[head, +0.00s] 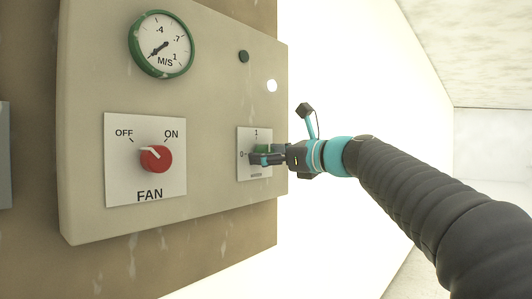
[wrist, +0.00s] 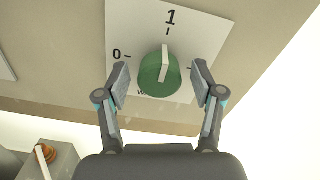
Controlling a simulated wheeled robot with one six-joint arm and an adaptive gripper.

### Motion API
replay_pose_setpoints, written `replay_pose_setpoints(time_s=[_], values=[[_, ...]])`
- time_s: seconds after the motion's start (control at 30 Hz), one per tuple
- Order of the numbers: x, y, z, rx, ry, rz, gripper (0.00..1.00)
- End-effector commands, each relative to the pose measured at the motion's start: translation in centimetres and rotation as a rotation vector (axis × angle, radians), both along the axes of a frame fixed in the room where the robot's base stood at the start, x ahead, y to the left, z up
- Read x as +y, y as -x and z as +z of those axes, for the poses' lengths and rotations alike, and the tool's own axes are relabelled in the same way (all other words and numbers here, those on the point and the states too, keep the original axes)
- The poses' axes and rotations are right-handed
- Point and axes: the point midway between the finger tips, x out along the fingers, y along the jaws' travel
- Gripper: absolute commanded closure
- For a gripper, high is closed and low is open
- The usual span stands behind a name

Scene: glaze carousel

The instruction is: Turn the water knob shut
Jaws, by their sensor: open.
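The green water knob (wrist: 156,86) sits on a white plate (wrist: 203,33) marked 0 at left and 1 at top, with another tick at right. Its white pointer bar points up, about toward the 1. My gripper (wrist: 161,83) is open, with one finger on each side of the knob and a visible gap on both sides. Whether the tips touch the plate I cannot tell. In the head view my gripper (head: 262,158) reaches in from the right and partly hides the knob (head: 263,149).
The beige panel (head: 215,60) also bears a red FAN knob (head: 156,160), its white pointer toward OFF, and a green-rimmed M/S gauge (head: 161,45). A dark round lamp (head: 243,56) and a bright white one (head: 271,86) are above the water plate. The panel's right edge is close.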

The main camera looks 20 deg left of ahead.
Motion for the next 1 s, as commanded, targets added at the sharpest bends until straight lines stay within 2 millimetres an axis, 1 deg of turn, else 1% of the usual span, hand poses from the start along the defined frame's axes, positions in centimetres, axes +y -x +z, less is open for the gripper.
replay_pose_setpoints(time_s=[0.13, 0.4, 0.43, 0.47, 0.5, 0.57, 0.6, 0.67, 1.0], values=[[0.74, -0.3, -0.03, 0.0, 0.001, 0.001, 0.33], [0.85, -0.33, -0.04, 0.0, 0.0, 0.0, 0.33], [0.85, -0.33, -0.04, 0.0, 0.0, 0.0, 0.35], [0.84, -0.32, -0.04, 0.0, 0.0, 0.0, 0.43], [0.84, -0.32, -0.04, 0.0, 0.0, 0.0, 0.53], [0.83, -0.32, -0.04, 0.0, 0.0, 0.0, 0.68], [0.83, -0.32, -0.04, 0.0, 0.001, 0.0, 0.78], [0.83, -0.32, -0.04, 0.0, 0.0, 0.0, 0.93], [0.84, -0.32, -0.08, -0.033, 0.015, 0.001, 0.93]])
